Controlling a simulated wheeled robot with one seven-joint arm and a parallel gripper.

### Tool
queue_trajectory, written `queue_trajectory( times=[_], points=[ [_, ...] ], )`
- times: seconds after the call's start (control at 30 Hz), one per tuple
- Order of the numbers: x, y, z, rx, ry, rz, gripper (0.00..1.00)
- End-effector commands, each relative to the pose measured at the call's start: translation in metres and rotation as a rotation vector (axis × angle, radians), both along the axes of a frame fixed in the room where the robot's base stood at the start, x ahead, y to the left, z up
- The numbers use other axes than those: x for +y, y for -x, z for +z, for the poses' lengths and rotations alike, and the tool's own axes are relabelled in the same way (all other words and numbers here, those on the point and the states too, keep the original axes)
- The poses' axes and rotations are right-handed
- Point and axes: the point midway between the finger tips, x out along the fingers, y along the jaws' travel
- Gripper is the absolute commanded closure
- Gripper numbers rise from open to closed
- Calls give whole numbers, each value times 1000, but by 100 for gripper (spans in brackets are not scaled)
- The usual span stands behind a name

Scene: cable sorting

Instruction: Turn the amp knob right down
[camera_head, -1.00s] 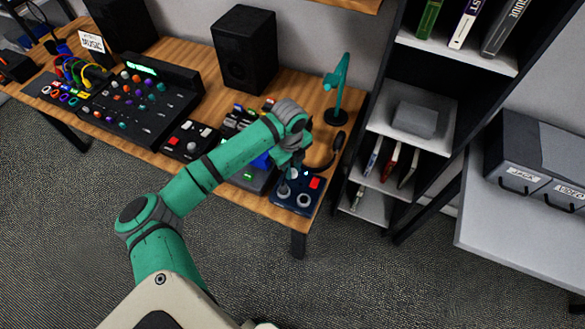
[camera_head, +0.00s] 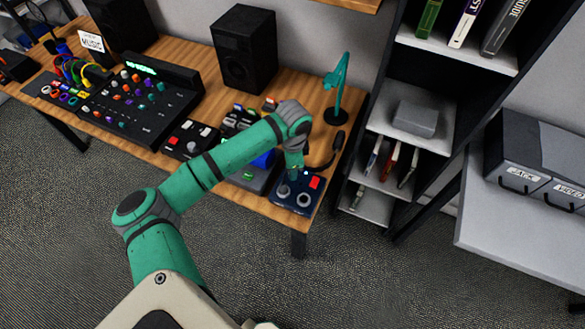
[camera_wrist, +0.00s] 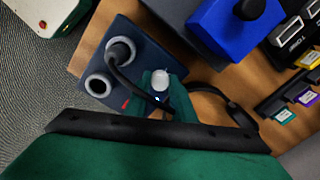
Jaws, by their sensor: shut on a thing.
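The amp is a dark blue box (camera_wrist: 98,66) at the front right corner of the desk, and it also shows in the head view (camera_head: 290,207). A pale round knob (camera_wrist: 160,79) sits on its top, with a small mark near its edge. My gripper (camera_wrist: 160,82) is over the amp, its green fingers on either side of the knob and shut on it. In the head view my wrist hides the knob. Two grey ring sockets are on the amp; a dark cable plug stands in one (camera_wrist: 119,50), and the other (camera_wrist: 98,86) looks empty.
A dark cable (camera_wrist: 205,90) curves close by my fingers. A red switch (camera_head: 315,183) is on the amp. A green lamp (camera_head: 338,95) stands behind, and a shelf (camera_head: 412,125) is to the right.

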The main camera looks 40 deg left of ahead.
Motion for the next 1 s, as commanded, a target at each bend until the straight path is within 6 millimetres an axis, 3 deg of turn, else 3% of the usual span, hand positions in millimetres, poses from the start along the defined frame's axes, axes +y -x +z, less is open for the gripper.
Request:
queue_trajectory(
  times=[0.5,1.0],
  points=[
    [0,0,1,0,-1,435,100],
    [0,0,1,1,-2,599,100]
  ],
)
